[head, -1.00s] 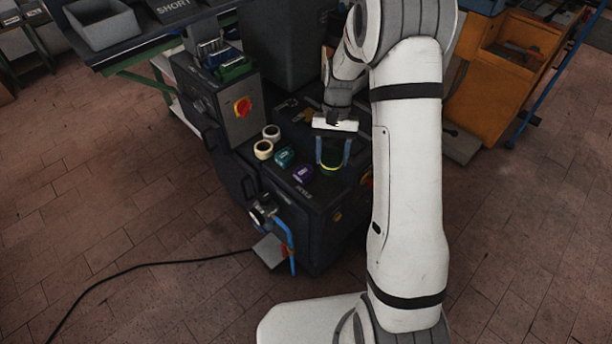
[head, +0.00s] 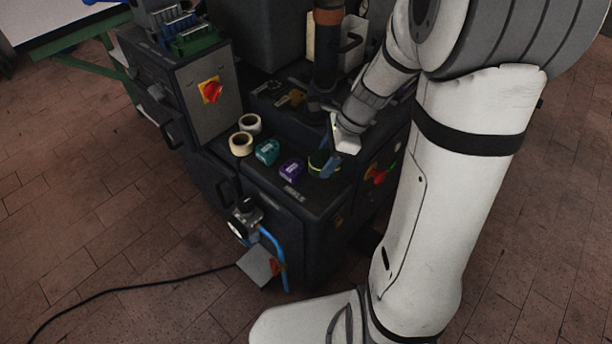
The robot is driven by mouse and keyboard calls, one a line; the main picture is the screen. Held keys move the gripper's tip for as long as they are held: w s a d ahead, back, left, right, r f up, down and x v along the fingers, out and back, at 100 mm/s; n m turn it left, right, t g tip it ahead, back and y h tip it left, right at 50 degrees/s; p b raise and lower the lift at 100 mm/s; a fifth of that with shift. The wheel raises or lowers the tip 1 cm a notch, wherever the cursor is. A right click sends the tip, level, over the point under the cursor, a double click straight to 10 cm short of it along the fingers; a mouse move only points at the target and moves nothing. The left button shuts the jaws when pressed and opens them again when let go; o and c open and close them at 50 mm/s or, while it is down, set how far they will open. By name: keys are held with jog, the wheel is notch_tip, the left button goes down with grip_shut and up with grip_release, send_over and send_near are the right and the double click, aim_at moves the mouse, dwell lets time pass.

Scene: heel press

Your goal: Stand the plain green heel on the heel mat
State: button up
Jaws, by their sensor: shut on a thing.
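A green heel (head: 317,160) with a yellow-green top is at the right end of the row on the dark machine top. My gripper (head: 325,164) reaches down from the upper right with its blue fingers shut on this heel. One finger hides part of it. I cannot tell whether the heel touches the surface. A teal piece (head: 267,151) and a purple piece (head: 291,170), both with pale markings, stand to its left. I cannot make out the heel mat for certain.
Two cream rings (head: 241,144) stand left of the teal piece. A control box with a red and yellow switch (head: 210,90) rises at the left. A dark post with an orange-brown band (head: 328,50) stands behind. Blue tubing (head: 277,256) hangs at the front.

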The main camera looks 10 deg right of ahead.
notch_tip(320, 180, down, 10)
jog(key=b, duration=0.3)
jog(key=shift+r, duration=0.35)
jog(key=o, duration=0.5)
jog(key=shift+f, duration=0.2)
jog(key=o, duration=0.5)
jog(key=shift+r, duration=0.1)
